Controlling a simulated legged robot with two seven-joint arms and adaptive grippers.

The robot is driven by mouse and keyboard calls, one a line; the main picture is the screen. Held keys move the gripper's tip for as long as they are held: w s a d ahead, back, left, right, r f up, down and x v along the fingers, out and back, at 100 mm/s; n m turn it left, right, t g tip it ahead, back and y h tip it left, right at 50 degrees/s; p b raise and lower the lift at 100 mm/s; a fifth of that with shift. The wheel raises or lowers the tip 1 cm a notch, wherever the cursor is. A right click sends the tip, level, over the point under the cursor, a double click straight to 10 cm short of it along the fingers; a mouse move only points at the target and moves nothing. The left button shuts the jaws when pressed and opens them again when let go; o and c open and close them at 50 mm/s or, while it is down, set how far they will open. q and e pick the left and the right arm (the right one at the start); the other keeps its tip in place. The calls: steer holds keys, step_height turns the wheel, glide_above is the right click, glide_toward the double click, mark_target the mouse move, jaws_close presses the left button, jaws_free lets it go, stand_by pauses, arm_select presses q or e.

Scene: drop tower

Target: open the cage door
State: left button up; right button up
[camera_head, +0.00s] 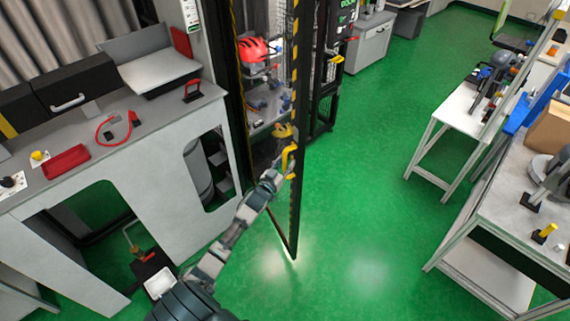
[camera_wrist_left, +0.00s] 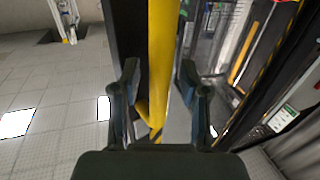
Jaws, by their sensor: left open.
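The cage door (camera_head: 294,215) is a tall dark frame with yellow-and-black striped edging. Its lower edge slants out from the cage over the green floor, so it looks ajar; the exact angle is hard to tell. A yellow handle (camera_head: 288,155) sits on the door. My left gripper (camera_head: 280,174) is at the handle, on the side nearer me. In the left wrist view the yellow handle (camera_wrist_left: 161,45) runs between the two spread fingers of my left gripper (camera_wrist_left: 158,78), with gaps on both sides. Contact cannot be seen. My right gripper is not in view.
Inside the cage are a red helmet-like object (camera_head: 253,49) and a shelf (camera_head: 272,122). A grey bench (camera_head: 150,155) with a red tray (camera_head: 66,162) stands close on the left. Worktables (camera_head: 470,100) stand at the right. The green floor (camera_head: 360,190) between is clear.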

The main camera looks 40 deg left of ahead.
arm_select(q)
steer(key=shift+s+f, duration=0.1)
steer(key=shift+s, duration=0.25)
steer(key=s+d, duration=0.1)
steer(key=s, duration=1)
steer(key=shift+d, duration=0.3)
